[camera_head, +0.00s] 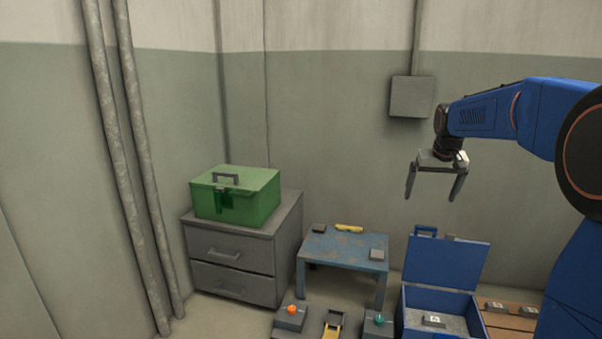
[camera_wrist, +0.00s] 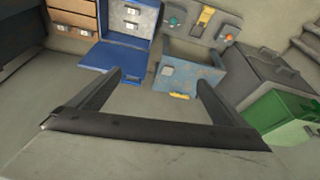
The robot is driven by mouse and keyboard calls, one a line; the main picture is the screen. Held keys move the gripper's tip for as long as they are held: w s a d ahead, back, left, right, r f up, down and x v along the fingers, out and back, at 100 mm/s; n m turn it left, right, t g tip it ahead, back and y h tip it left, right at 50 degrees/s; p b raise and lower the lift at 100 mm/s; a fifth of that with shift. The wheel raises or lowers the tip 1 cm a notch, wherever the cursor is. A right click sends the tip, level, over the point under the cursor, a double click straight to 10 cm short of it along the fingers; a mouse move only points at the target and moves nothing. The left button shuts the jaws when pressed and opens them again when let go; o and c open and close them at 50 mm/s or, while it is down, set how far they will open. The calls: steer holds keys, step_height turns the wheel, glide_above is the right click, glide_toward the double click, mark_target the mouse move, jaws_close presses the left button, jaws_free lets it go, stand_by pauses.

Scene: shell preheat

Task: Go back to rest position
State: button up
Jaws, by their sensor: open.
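My gripper (camera_head: 433,190) hangs from my blue arm at the right of the head view, fingers pointing down. It is open and empty, high in the air in front of the back wall, above and apart from the furniture. In the wrist view its two fingers (camera_wrist: 160,95) stand wide apart, with only floor and furniture far beyond them.
A green box (camera_head: 235,197) sits on a grey drawer cabinet (camera_head: 232,250). A worn blue table (camera_head: 345,250) holds a yellow item (camera_head: 349,227). An open blue case (camera_head: 443,263) stands below my gripper. A grey wall box (camera_head: 411,97) is behind my arm.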

steer(key=s+a+n, duration=0.1)
steer(key=s+a, duration=0.3)
steer(key=s, duration=0.8)
steer(key=s+a, duration=0.4)
steer(key=s, duration=0.7)
steer(key=s+a+f, duration=0.1)
steer(key=s+f, duration=0.4)
steer(key=s, duration=0.5)
steer(key=s+a+f, duration=0.2)
steer(key=s+f, duration=0.4)
steer(key=s, duration=0.4)
steer(key=shift+s+f+n+t+y, duration=0.15)
steer(key=shift+s+n+t+y, duration=0.15)
steer(key=shift+s+n, duration=0.1)
steer(key=shift+w+d, duration=0.1)
